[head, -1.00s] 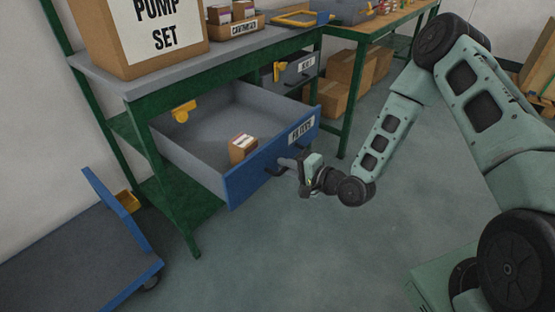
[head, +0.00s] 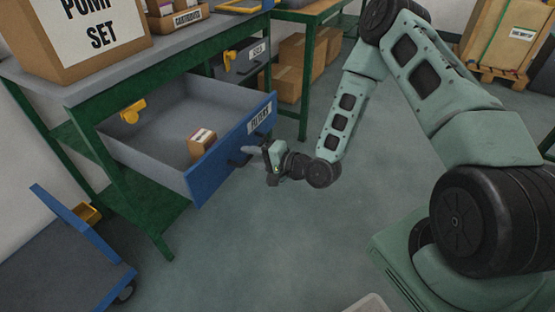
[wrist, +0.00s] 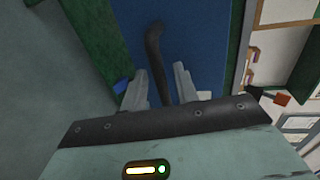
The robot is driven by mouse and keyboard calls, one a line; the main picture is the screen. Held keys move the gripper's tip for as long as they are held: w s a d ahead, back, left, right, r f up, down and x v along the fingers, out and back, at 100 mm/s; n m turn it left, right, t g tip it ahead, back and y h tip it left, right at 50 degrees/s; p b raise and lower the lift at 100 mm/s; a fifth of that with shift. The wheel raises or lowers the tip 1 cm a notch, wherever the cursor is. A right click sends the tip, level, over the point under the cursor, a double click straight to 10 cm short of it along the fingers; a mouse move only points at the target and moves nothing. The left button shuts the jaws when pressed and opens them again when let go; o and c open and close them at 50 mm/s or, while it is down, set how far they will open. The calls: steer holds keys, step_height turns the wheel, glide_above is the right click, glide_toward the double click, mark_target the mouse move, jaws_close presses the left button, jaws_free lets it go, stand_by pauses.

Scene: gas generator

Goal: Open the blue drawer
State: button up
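The blue drawer (head: 222,158), labelled FILTERS, stands pulled far out of the green workbench, and its grey inside shows. A small brown carton (head: 201,143) lies in it. The drawer's dark handle (head: 240,158) is on the blue front. My gripper (head: 250,149) is at the handle, in front of the drawer. In the wrist view, the two grey fingers (wrist: 160,88) are apart, with the dark handle (wrist: 156,55) between them and a gap visible on both sides. The blue drawer front (wrist: 195,45) lies beyond.
A blue cart (head: 65,255) stands at the lower left. Cardboard boxes (head: 298,60) sit under the far table. The floor in front of the drawer is clear.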

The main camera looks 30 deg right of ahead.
steer(key=p+v, duration=0.2)
steer(key=v, duration=1.4)
steer(key=shift+s, duration=0.2)
steer(key=shift+d+r, duration=0.1)
steer(key=w+a+r+n+g+h, duration=0.1)
steer(key=a+r+n+g+h, duration=0.35)
steer(key=a+n+g, duration=0.6)
steer(key=s+a+r+n+g+h, duration=0.1)
steer(key=s+a+r+n+h, duration=0.2)
steer(key=s+r, duration=0.5)
steer(key=s+a+r+n+g+h, duration=0.1)
steer(key=s+a+r+n, duration=0.2)
steer(key=s+r+n, duration=0.5)
step_height(320, 180, up, 15)
steer(key=s+m+p, duration=0.2)
steer(key=p, duration=1.5)
steer(key=shift+m, duration=0.35)
